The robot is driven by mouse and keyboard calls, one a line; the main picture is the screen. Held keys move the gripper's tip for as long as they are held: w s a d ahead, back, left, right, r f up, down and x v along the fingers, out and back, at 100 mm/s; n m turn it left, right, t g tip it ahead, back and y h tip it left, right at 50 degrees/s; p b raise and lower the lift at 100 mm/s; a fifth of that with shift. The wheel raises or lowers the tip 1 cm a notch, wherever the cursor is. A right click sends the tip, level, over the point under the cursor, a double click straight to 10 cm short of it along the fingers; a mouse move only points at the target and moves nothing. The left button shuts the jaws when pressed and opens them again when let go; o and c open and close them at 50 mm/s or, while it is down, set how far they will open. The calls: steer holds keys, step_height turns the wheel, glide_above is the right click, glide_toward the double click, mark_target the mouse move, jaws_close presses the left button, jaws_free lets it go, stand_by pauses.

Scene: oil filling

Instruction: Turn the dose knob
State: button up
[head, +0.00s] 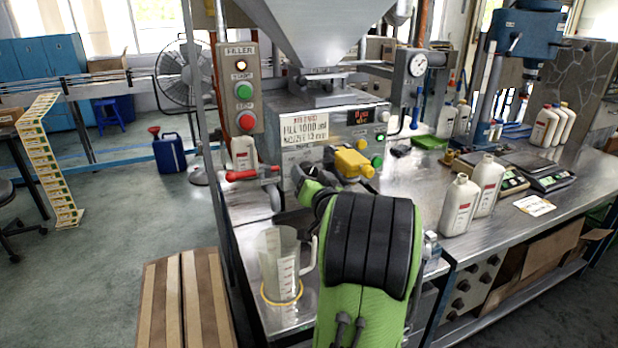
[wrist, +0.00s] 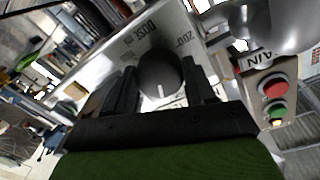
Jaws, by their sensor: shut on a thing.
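The dose knob (wrist: 158,72) is a dark round dial with a white pointer line, on the light panel of the filler (wrist: 200,55). "DOSE" and a "200" mark are printed near it. In the wrist view the pointer line lies toward the bottom of the picture. My gripper (wrist: 161,84) is shut on the knob, one dark finger on each side. In the head view my arm hides most of the gripper and the knob. The filler (head: 345,112) carries a white card starting "FILL 1000" (head: 304,129) and a small red display (head: 360,117).
A clear measuring jug (head: 280,262) stands below the filler, left of my arm. A red-handled valve (head: 252,174) and a yellow part (head: 354,163) stick out near my gripper. White bottles (head: 460,205) stand on the bench to the right. A button box (head: 242,92) is at the left.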

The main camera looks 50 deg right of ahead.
steer(key=m+y+p, duration=0.1)
steer(key=m+p, duration=0.3)
steer(key=m, duration=0.6)
steer(key=m+p, duration=0.4)
steer(key=m, duration=0.7)
steer(key=shift+s+d+y, duration=0.1)
steer(key=shift+d+y, duration=0.05)
steer(key=shift+y, duration=0.25)
stand_by(0.3)
steer(key=o, duration=1)
steer(key=shift+r, duration=0.1)
steer(key=shift+o, duration=0.2)
steer(key=shift+s, duration=0.1)
